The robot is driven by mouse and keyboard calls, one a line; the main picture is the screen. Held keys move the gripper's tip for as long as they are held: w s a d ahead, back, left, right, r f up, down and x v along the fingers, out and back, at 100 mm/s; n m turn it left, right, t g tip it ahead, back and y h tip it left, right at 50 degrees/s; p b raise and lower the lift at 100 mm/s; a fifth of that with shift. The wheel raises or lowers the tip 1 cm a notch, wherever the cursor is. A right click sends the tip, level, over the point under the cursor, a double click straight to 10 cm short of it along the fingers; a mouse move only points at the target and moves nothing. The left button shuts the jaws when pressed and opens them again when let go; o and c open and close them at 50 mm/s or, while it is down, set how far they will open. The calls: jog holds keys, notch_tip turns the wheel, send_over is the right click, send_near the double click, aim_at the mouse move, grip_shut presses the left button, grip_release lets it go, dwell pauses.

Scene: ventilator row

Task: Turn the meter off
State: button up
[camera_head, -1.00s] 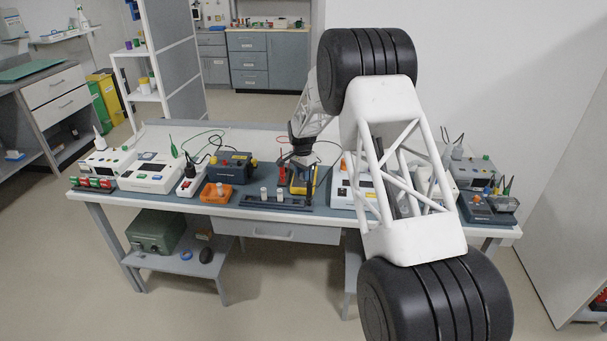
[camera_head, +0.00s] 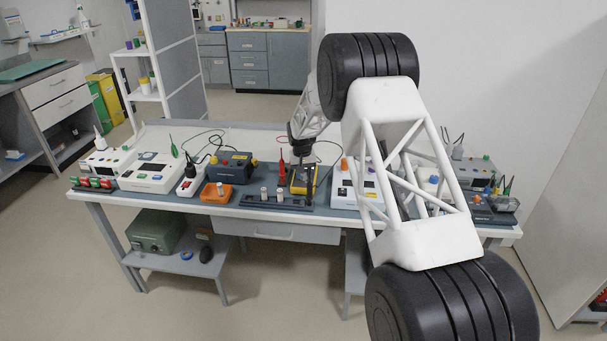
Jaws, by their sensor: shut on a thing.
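The meter (camera_head: 297,186) is a yellow box with a dark face, standing on the bench right of the middle. My gripper (camera_head: 308,182) points down at the meter from above and shows as a narrow dark shape in front of its face. It is shut at the meter's face, seemingly on the meter's dial. The dial and the fingertips are too small and covered to make out, and I cannot read the dial's position.
A red probe (camera_head: 282,168) stands just left of the meter. A dark rack (camera_head: 250,201) with pale pegs lies in front.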

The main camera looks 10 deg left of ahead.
jog(key=n, duration=0.4)
jog(key=shift+n, duration=0.3)
jog(key=shift+s+n, duration=0.1)
jog(key=shift+n, duration=1.9)
jog(key=o, duration=0.9)
jog(key=shift+o, duration=0.2)
jog(key=shift+r, duration=0.1)
jog(key=shift+s+r, duration=0.1)
jog(key=shift+r, duration=3.7)
